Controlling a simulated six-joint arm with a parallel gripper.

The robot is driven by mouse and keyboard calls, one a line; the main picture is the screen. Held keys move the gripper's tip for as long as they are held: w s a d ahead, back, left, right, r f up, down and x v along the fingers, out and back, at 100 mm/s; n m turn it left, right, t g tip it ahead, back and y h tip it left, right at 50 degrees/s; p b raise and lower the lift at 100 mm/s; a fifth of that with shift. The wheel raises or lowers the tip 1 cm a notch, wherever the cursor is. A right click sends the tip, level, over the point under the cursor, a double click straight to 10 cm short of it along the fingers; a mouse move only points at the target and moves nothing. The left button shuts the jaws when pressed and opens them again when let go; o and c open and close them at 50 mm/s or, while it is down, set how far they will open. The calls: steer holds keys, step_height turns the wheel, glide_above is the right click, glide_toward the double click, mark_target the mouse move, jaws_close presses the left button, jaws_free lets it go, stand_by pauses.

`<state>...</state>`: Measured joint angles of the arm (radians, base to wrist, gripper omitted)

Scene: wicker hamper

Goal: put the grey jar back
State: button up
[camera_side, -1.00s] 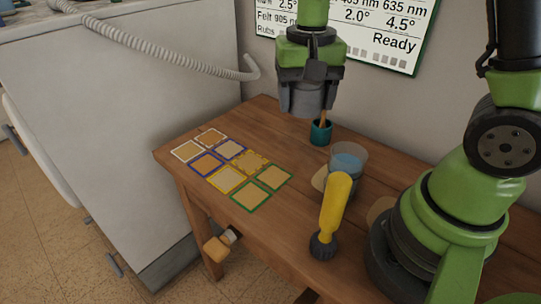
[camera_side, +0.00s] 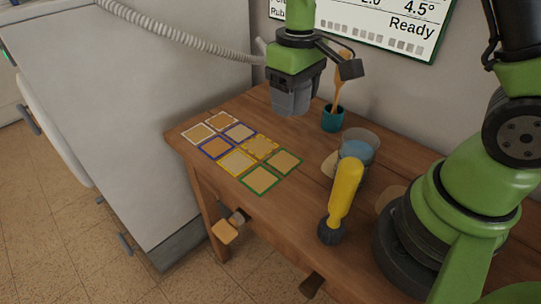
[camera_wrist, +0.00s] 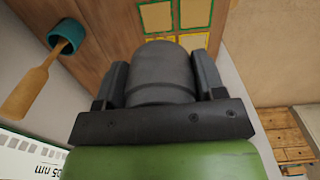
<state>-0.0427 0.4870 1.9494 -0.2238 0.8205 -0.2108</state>
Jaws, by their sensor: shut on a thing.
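The grey jar (camera_side: 290,101) is between the fingers of my gripper (camera_side: 291,88) at the back left of the wooden table. My gripper is shut on it and points down, with the jar upright. In the wrist view the jar (camera_wrist: 163,68) sits between the two dark fingers (camera_wrist: 160,85). The side view does not show clearly whether the jar's base touches the table, and the tabletop beneath it is hidden.
Coloured-outline squares (camera_side: 239,133) lie in front of the jar. A teal cup (camera_side: 332,121) with a wooden stick stands to its right. A white cabinet (camera_side: 120,100) is left.

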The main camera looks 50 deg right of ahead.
steer(key=n, duration=0.1)
glide_above(265, 171)
step_height(265, 171, down, 6)
steer(key=shift+f, duration=0.1)
step_height(265, 171, down, 10)
steer(key=shift+r, duration=0.2)
steer(key=shift+f, duration=0.1)
steer(key=o, duration=1)
